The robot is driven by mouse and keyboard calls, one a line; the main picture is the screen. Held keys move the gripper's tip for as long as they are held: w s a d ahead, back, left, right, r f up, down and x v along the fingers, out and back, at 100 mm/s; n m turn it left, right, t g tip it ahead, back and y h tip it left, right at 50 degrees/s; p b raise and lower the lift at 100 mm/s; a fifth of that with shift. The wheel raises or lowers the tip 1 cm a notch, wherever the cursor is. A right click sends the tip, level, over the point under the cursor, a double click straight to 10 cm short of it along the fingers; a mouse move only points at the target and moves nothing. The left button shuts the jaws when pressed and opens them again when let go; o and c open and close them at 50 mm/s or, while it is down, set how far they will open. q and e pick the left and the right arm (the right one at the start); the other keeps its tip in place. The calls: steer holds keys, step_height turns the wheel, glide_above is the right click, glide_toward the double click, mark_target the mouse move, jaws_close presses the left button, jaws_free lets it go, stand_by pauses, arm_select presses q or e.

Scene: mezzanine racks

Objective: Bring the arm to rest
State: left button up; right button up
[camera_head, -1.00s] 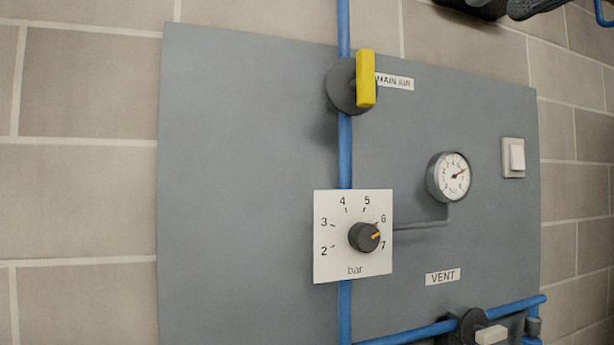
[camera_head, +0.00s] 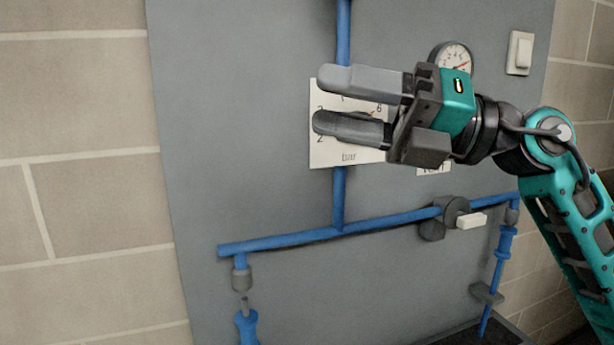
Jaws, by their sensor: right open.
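My right gripper (camera_head: 318,100) reaches in from the right in the head view. Its two grey fingers point left and stand apart, with nothing seen between them. It is in front of the white bar dial plate (camera_head: 325,158) on the grey panel (camera_head: 240,120). The gripper hides most of the plate and its knob. Whether the fingers touch the plate or knob I cannot tell. My teal right arm (camera_head: 565,190) runs down to the lower right. My left gripper is not in view.
A round gauge (camera_head: 454,55) and a white switch (camera_head: 520,53) sit near the gripper. Blue pipes (camera_head: 290,241) cross the panel below. A valve with a white handle (camera_head: 470,221) is on the lower pipe. The panel's left part is bare.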

steer(key=w+d+f+m+t+h+p, duration=0.1)
steer(key=w+d+f+m+t+h, duration=0.15)
steer(key=f+m+t, duration=0.55)
steer(key=w+d+f+m+t+h, duration=0.2)
steer(key=d+f+m+t+h, duration=0.2)
steer(key=f+m, duration=0.7)
steer(key=w+d+f+m+t+h+p, duration=0.1)
steer(key=w+d+f+m+t+h, duration=0.25)
steer(key=f+m+t, duration=0.6)
steer(key=s+d+f+m+g+h, duration=0.2)
steer(key=s+f+m+g+h, duration=0.2)
steer(key=s+f, duration=0.5)
steer(key=s+d+f+m+g+h, duration=0.2)
steer(key=s+f+m+g, duration=0.6)
steer(key=f, duration=1)
steer(key=shift+s+f+h+p, duration=0.35)
steer(key=shift+s+h, duration=0.55)
steer(key=shift+s, duration=0.25)
steer(key=shift+g, duration=0.25)
